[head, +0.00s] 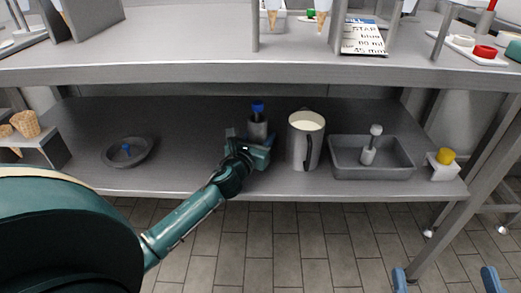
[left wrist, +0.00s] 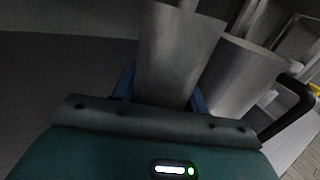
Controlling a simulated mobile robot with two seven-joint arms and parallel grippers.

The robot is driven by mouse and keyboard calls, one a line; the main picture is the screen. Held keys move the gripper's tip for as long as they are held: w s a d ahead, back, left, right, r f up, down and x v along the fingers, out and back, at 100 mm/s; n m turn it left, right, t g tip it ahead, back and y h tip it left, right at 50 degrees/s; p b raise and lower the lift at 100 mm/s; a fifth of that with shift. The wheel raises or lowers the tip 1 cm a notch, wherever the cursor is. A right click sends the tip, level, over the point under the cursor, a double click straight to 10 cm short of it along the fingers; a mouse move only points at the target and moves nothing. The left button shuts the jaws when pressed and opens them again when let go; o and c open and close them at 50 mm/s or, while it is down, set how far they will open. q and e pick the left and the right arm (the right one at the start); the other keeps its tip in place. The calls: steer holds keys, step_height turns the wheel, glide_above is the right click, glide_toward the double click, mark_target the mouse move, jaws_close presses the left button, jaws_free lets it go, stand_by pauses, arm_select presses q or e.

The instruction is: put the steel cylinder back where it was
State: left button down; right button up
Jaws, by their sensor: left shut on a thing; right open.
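The steel cylinder (head: 257,128) is a small grey upright cylinder with a blue piece showing at its top, over the lower shelf (head: 210,178). My left gripper (head: 252,148) reaches in from the left and is shut on it. In the left wrist view the cylinder (left wrist: 178,50) stands between the two blue fingers. Its lower part is hidden by the gripper, so I cannot tell whether it touches the shelf. My right gripper (head: 445,280) shows only as two blue fingertips, wide apart and empty, at the bottom right edge.
A steel jug (head: 304,142) with a black handle stands close right of the cylinder. Further right are a grey tray (head: 395,172) and a yellow-topped item (head: 445,157). A grey bowl (head: 141,158) sits left. The upper tabletop (head: 190,45) overhangs the shelf. The shelf between bowl and cylinder looks clear.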

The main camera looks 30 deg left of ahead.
arm_select(q)
step_height(320, 180, down, 2)
steer(key=shift+f+b, duration=0.15)
steer(key=shift+b, duration=0.35)
arm_select(e)
steer(key=shift+w+d+r+n+t+y, duration=0.1)
steer(key=shift+w+r+n+t+y, duration=0.1)
steer(key=shift+r+n+y, duration=0.3)
steer(key=shift+w+d+r+n+t+y, duration=0.1)
steer(key=shift+w+r+n+t+y, duration=0.15)
steer(key=shift+r, duration=0.35)
arm_select(q)
steer(key=shift+f, duration=0.1)
steer(key=c, duration=0.8)
jaws_free()
steer(key=shift+f, duration=0.1)
steer(key=shift+o, duration=0.2)
arm_select(e)
steer(key=shift+r, duration=0.15)
